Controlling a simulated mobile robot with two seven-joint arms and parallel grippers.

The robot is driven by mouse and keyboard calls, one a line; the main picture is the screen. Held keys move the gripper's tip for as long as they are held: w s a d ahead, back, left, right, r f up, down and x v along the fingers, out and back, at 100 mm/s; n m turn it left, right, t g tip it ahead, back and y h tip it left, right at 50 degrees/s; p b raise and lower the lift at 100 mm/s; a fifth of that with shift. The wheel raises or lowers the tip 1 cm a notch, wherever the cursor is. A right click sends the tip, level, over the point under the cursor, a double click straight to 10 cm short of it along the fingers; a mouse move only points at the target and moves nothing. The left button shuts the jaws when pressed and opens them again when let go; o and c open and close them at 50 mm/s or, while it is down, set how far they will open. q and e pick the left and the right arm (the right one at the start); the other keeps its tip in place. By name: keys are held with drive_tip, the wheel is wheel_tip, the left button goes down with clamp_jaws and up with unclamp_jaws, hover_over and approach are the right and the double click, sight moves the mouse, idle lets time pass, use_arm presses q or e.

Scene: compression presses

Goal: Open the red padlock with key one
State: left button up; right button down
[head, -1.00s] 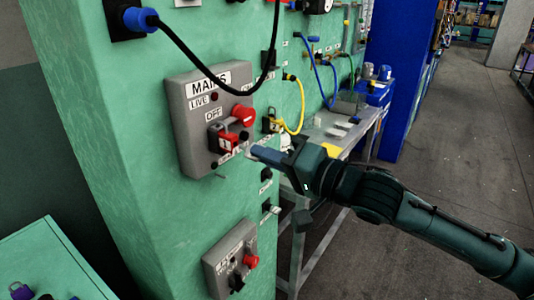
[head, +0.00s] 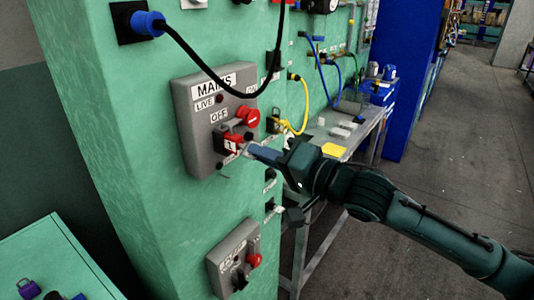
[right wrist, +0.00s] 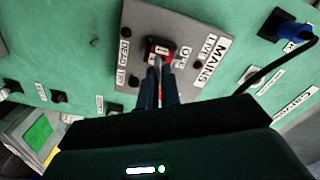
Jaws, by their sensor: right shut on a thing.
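The red padlock (head: 231,143), marked 1, hangs on the grey MAINS box (head: 206,165) beside a dark part. It also shows in the right wrist view (right wrist: 161,49), straight ahead of the fingers. My right gripper (head: 251,149) comes in from the right with its fingertips close to the padlock's face. In the right wrist view the gripper (right wrist: 160,76) is shut on a thin, small key (right wrist: 158,64), mostly hidden between the fingers. The key points at the padlock; I cannot tell whether its tip is inside the keyhole. My left gripper is not in view.
A red knob (head: 248,117) sits just above the padlock. A black cable (head: 200,66) loops across the box's top. A smaller grey box (head: 233,262) is below. A metal bench (head: 350,140) stands behind, and a green cabinet (head: 50,262) with padlocks is at lower left.

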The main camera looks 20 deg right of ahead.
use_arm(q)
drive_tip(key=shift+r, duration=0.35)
use_arm(e)
drive_tip(key=shift+w+a, duration=0.35)
drive_tip(key=shift+w, duration=0.05)
drive_tip(key=c, duration=1.5)
unclamp_jaws()
use_arm(q)
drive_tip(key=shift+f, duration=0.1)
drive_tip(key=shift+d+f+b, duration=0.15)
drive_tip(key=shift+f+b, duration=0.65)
drive_tip(key=shift+b, duration=0.15)
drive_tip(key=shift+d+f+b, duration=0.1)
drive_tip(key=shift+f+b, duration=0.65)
drive_tip(key=shift+b, duration=0.15)
use_arm(e)
drive_tip(key=shift+v, duration=6.6)
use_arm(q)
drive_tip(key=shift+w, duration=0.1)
